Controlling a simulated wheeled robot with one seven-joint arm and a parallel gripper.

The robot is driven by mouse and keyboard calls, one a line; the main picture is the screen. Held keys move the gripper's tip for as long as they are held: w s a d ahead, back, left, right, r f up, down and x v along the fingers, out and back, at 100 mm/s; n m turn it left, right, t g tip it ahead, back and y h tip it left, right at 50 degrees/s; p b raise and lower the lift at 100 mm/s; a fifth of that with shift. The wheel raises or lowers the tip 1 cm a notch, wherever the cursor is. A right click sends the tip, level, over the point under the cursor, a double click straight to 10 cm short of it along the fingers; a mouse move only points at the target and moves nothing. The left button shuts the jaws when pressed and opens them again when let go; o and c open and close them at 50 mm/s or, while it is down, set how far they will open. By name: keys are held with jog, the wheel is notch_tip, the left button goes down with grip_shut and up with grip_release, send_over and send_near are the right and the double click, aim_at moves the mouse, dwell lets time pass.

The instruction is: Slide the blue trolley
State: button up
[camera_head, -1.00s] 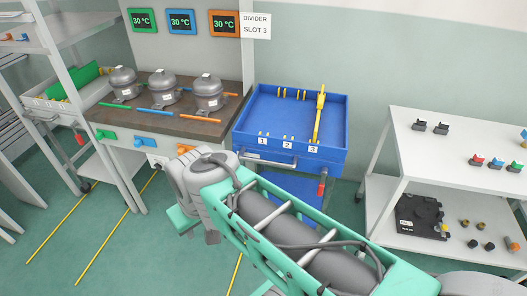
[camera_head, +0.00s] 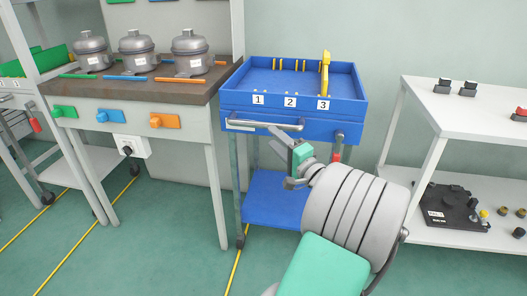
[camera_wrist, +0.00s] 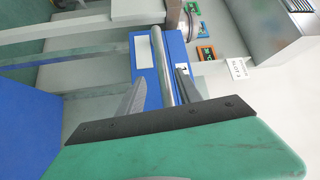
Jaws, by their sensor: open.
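The blue trolley (camera_head: 262,112) stands right of the workbench, with a blue tray top, slots labelled 1, 2 and 3, and a lower blue shelf. Its metal handle bar (camera_head: 265,125) runs along the front; it also shows in the wrist view (camera_wrist: 158,45). Whether either finger touches the bar I cannot tell. A yellow divider (camera_head: 325,75) stands at slot 3.
A white shelf unit (camera_head: 425,150) with small parts is to the right. Green floor (camera_head: 190,260) with yellow lines is clear in front.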

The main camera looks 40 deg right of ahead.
aim_at(263, 125)
jog(key=w, duration=0.2)
jog(key=w+d+r, duration=0.1)
jog(key=w, duration=0.1)
jog(key=w+b, duration=0.1)
jog(key=w, duration=0.2)
jog(key=shift+w+d+r, duration=0.1)
jog(key=shift+d+r, duration=0.05)
jog(key=shift+r, duration=0.05)
jog(key=shift+c, duration=0.4)
grip_shut()
dwell(0.7)
